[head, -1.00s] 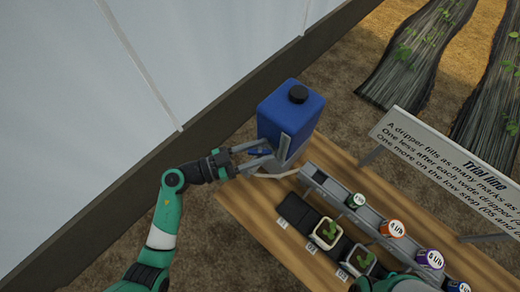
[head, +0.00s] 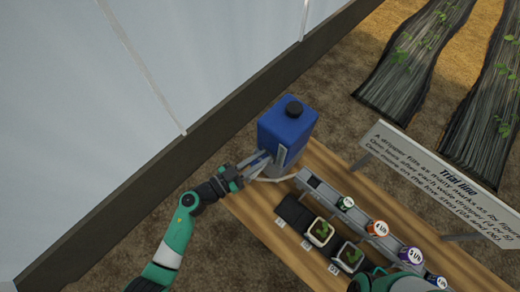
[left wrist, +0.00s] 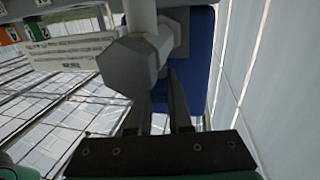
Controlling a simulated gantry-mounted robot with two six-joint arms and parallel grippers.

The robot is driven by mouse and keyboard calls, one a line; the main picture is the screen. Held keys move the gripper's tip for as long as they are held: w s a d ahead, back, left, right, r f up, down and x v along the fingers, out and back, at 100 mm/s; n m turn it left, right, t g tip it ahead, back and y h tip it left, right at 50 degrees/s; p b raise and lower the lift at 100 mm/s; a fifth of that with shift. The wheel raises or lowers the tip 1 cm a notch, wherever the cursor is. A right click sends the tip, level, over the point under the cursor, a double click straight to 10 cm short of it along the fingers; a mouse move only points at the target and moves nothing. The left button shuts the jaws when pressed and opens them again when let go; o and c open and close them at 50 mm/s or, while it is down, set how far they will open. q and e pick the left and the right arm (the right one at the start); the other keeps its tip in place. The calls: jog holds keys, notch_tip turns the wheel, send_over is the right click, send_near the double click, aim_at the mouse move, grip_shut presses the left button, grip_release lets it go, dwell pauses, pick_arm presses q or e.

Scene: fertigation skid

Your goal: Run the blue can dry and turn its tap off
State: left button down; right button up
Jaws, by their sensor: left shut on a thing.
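My left gripper (head: 262,160) is low at the can's front left side, shut on the can's tap. In the left wrist view, the gripper (left wrist: 162,112) is close under a pale grey six-sided fitting (left wrist: 130,65), with the blue can (left wrist: 201,65) behind. The fingers hide most of the gripped part, so the tap's position is unclear. The can's liquid level cannot be read. My right gripper is not seen.
Plant pots (head: 319,232) stand in front on the bench (head: 262,208). A sign (head: 440,170) stands behind. A pale wall (head: 120,80) rises at left.

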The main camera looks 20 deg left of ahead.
pick_arm(q)
jog(key=shift+d+r+n+t+y, duration=0.15)
jog(key=shift+r+n+t+y, duration=0.3)
jog(key=shift+y, duration=0.25)
jog(key=shift+f+n+t+y, duration=0.25)
jog(key=shift+f+n+y, duration=0.15)
jog(key=shift+n+y, duration=0.4)
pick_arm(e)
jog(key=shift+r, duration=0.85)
pick_arm(q)
jog(key=c, duration=0.8)
grip_release()
jog(key=shift+c, duration=0.2)
jog(key=shift+a, duration=0.2)
jog(key=shift+s+a+p, duration=0.15)
jog(key=shift+s+p, duration=0.15)
jog(key=shift+s, duration=0.1)
jog(key=p+v, duration=0.2)
jog(key=v, duration=0.8)
jog(key=shift+s, duration=0.4)
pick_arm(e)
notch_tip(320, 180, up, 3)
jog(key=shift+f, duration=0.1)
